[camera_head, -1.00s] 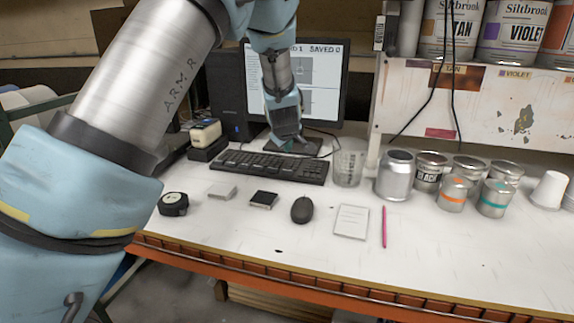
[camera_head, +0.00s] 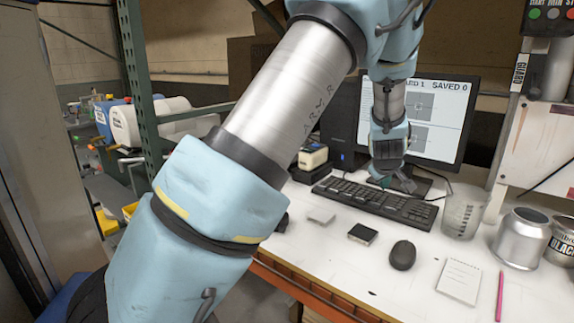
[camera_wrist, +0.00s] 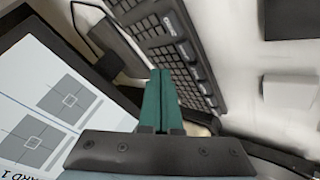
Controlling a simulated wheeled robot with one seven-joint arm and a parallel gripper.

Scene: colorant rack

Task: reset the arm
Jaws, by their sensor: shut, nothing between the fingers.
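My arm crosses the head view from the lower left to the upper middle, then hangs down in front of the monitor (camera_head: 440,110). My gripper (camera_head: 384,181) is small in the head view, above the back part of the keyboard (camera_head: 375,202). In the wrist view my gripper (camera_wrist: 160,85) shows as two green fingers pressed together with nothing between them. The keyboard (camera_wrist: 180,50) lies beyond the fingertips, and the tilted monitor screen (camera_wrist: 60,105) fills the left side. The fingers look clear of both, though the exact gap cannot be told.
A glass beaker (camera_head: 462,217), a silver can (camera_head: 519,238), a black mouse (camera_head: 402,255), a notepad (camera_head: 458,280) and a pink pencil (camera_head: 499,297) stand or lie on the white bench. A green shelf post (camera_head: 138,80) rises at the left.

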